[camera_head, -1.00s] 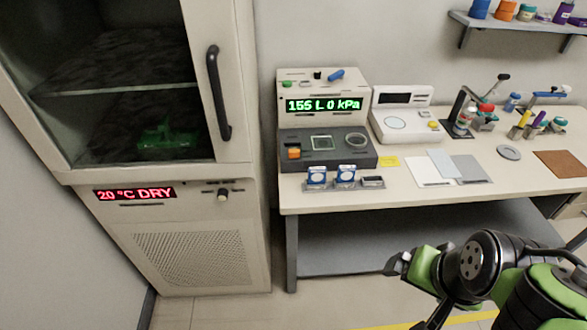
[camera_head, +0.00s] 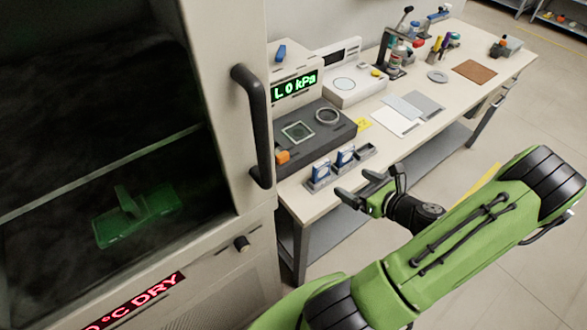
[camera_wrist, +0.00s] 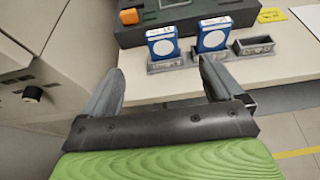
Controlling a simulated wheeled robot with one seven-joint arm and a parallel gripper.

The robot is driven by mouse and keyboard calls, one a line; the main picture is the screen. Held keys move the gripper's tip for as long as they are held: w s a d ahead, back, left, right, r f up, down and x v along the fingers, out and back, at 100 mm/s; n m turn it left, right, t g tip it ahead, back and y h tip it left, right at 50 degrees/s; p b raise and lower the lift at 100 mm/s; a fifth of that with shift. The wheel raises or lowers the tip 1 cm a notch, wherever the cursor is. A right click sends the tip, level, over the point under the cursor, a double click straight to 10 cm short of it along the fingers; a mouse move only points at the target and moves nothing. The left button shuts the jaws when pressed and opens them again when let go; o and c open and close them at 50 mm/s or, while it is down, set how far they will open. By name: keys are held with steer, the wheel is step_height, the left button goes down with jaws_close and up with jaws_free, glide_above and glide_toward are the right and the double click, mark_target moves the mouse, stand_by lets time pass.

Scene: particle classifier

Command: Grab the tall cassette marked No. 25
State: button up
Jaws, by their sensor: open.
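Two blue cassettes with round white faces stand upright in grey holders at the bench's front edge. In the wrist view the left cassette (camera_wrist: 163,46) and the right cassette (camera_wrist: 213,36) show small labels at the top, too small to read. They show in the head view as the left cassette (camera_head: 320,171) and the right cassette (camera_head: 346,156). I cannot tell which is No. 25. My gripper (camera_head: 355,187) is open and empty, in front of the holders and apart from them. In the wrist view its fingers (camera_wrist: 160,80) point toward the cassettes.
An empty grey holder (camera_wrist: 254,46) stands right of the cassettes. The dark instrument (camera_head: 316,134) with an orange button is behind them. The cabinet (camera_head: 225,225) with its long handle (camera_head: 254,120) is close on the left. Papers (camera_head: 403,115) lie to the right on the bench.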

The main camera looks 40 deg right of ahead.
mark_target(324, 166)
steer(key=b+x, duration=0.1)
steer(key=x, duration=0.9)
steer(key=shift+d+f, duration=0.1)
steer(key=shift+f, duration=0.1)
steer(key=b+x, duration=0.1)
steer(key=x, duration=0.4)
steer(key=shift+r, duration=0.15)
steer(key=shift+s, duration=0.1)
